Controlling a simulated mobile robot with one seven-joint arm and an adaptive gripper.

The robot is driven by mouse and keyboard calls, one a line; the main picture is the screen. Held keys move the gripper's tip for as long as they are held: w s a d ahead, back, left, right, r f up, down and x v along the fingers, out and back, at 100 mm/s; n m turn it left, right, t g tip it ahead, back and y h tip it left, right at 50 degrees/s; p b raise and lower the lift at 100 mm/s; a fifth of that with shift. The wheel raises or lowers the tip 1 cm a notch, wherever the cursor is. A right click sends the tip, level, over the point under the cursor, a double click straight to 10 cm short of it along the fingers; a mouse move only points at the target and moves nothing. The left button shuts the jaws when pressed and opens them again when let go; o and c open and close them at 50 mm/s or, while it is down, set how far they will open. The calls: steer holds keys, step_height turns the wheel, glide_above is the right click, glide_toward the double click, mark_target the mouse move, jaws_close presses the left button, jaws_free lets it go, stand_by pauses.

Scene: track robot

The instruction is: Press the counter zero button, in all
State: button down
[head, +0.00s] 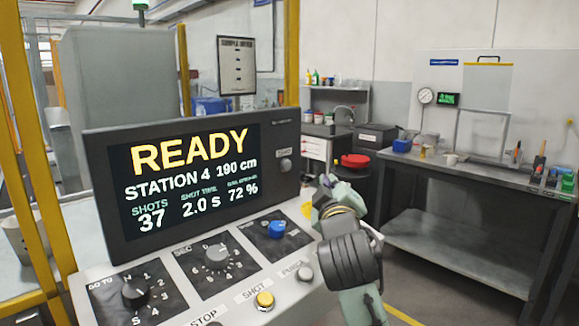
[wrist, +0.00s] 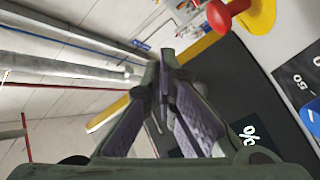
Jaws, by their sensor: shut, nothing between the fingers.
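The dark display unit (head: 100,170) reads READY, STATION 4, 190 cm, SHOTS 37, 2.0 s and 72 %. A small grey round button (head: 286,165) sits on its right bezel, under a small label too blurred to read surely. My gripper (head: 326,181) is shut and empty, to the right of that button and apart from it in the picture. In the wrist view my gripper's fingertips (wrist: 166,55) meet in front of the display's dark edge.
The sloped console has a black knob (head: 135,291), a grey knob (head: 217,258), a blue knob (head: 277,229), a yellow button (head: 265,300) and a grey button (head: 305,273). A red mushroom button (wrist: 228,14) on a yellow base lies close to my gripper. A workbench (head: 470,185) stands behind right.

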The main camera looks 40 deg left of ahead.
steer(key=a, duration=0.8)
steer(key=shift+w+a+p, duration=0.35)
steer(key=shift+a, duration=0.05)
stand_by(1.1)
steer(key=shift+a, duration=0.4)
steer(key=shift+a+p, duration=0.3)
steer(key=shift+a, duration=0.15)
stand_by(0.6)
stand_by(0.3)
steer(key=shift+d, duration=0.85)
steer(key=shift+d, duration=0.1)
steer(key=d, duration=0.5)
steer(key=shift+s, duration=0.2)
